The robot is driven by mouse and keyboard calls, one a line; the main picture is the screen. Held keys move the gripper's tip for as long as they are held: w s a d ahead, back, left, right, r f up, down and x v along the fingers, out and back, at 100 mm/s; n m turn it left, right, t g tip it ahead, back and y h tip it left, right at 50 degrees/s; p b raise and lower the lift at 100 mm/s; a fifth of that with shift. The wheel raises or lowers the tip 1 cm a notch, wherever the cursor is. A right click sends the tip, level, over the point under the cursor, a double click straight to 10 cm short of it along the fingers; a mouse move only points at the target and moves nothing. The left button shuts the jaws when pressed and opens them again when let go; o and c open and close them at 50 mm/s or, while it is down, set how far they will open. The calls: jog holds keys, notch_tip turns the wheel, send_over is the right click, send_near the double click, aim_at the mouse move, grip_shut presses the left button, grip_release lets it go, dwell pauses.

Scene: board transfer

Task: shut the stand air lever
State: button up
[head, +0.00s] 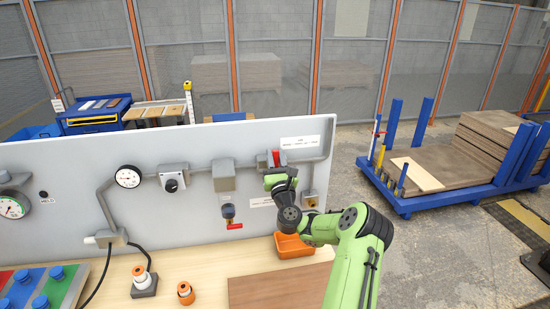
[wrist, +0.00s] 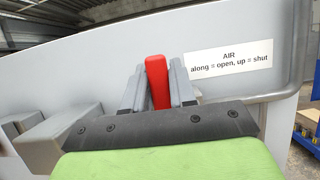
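The air lever (wrist: 157,80) is a red handle that stands upright in the wrist view, beside a label (wrist: 228,58) reading "AIR along = open, up = shut". In the head view the red lever (head: 276,157) also points up, on the pipe near the top right of the grey panel. My gripper (wrist: 158,92) has one finger on each side of the lever and looks closed on it, with little or no gap showing. The lever's pivot is hidden behind my gripper. In the head view my gripper (head: 277,178) is right in front of the panel.
A second red handle (head: 235,226) lies level under a small regulator. An orange bin (head: 294,245) sits on the bench below my arm. Gauges (head: 128,176) and a switch box (head: 173,177) are on the panel's left. A blue cart with boards (head: 440,165) stands at right.

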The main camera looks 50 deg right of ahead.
jog(key=o, duration=0.4)
jog(key=shift+f, duration=0.1)
jog(key=b+v, duration=1.5)
jog(key=shift+s+a, duration=0.2)
jog(key=shift+s, duration=0.2)
